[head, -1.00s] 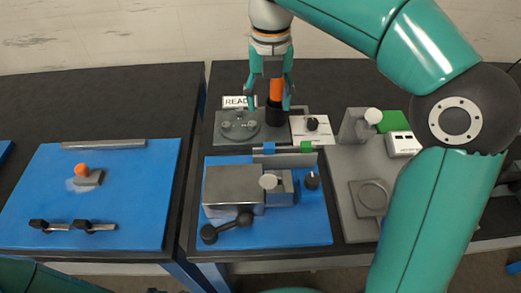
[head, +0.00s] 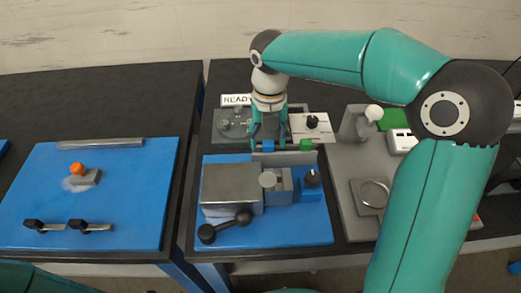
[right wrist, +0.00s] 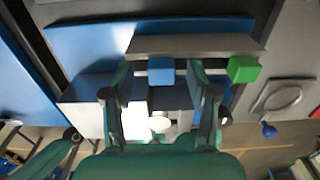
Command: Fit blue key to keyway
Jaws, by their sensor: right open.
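The blue key (head: 268,147) is a small blue block on a grey bar at the back edge of the blue board. It also shows in the right wrist view (right wrist: 161,70). My right gripper (head: 268,138) is open and reaches down over it, and in the right wrist view its fingers (right wrist: 160,82) stand on either side of the block. I cannot tell whether they touch it. A green block (head: 306,145) sits to the right on the same bar. I cannot make out the keyway. My left gripper is out of view.
A grey metal housing (head: 231,187) with a black-knobbed lever (head: 225,228) stands on the blue board (head: 290,233). A black knob (head: 312,178) is at its right. A grey fixture with a white-knobbed lever (head: 374,112) stands further right. The left blue board (head: 130,200) holds an orange knob (head: 78,169).

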